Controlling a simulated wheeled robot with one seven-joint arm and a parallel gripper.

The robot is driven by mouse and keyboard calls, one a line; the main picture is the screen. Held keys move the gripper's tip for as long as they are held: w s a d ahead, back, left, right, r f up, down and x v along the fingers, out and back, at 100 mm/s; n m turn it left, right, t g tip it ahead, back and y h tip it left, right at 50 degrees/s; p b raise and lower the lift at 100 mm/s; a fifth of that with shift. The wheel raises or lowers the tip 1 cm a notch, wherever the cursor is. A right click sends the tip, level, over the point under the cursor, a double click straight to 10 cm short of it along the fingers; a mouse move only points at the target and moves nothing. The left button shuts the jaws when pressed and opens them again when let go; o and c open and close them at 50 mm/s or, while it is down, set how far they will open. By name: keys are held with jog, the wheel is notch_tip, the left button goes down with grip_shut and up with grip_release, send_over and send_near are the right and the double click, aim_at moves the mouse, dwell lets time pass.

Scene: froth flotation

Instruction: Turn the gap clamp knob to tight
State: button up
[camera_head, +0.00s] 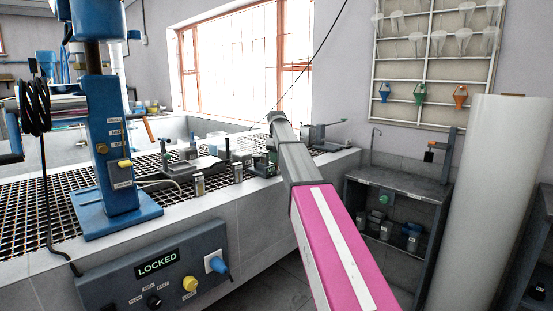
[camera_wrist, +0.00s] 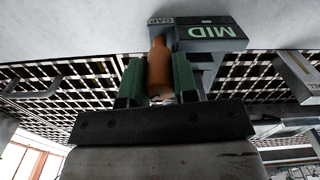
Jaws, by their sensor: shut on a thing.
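In the wrist view, which is upside down, my gripper (camera_wrist: 158,80) has its two green fingers on either side of an orange-brown knob (camera_wrist: 158,66). The fingers are shut on the knob. The knob joins a grey housing with a small label reading GAP and a dark display (camera_wrist: 211,32) reading MID in green. In the head view, my arm reaches to the far side of the grated bench, where a small dark device (camera_head: 264,164) stands. My fingers and the knob cannot be made out there.
A blue stand (camera_head: 110,150) rises from the bench at the left. A grey panel (camera_head: 155,268) on the front face reads LOCKED and has several knobs. Small metal cylinders (camera_head: 198,184) stand near the bench edge. A shelf unit (camera_head: 395,200) and white column (camera_head: 490,200) are at the right.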

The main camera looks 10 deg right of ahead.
dwell(0.4)
jog(key=o, duration=0.9)
jog(key=shift+o, duration=0.2)
jog(key=shift+r, duration=0.15)
notch_tip(320, 180, up, 10)
jog(key=shift+f, duration=0.1)
jog(key=shift+r, duration=0.4)
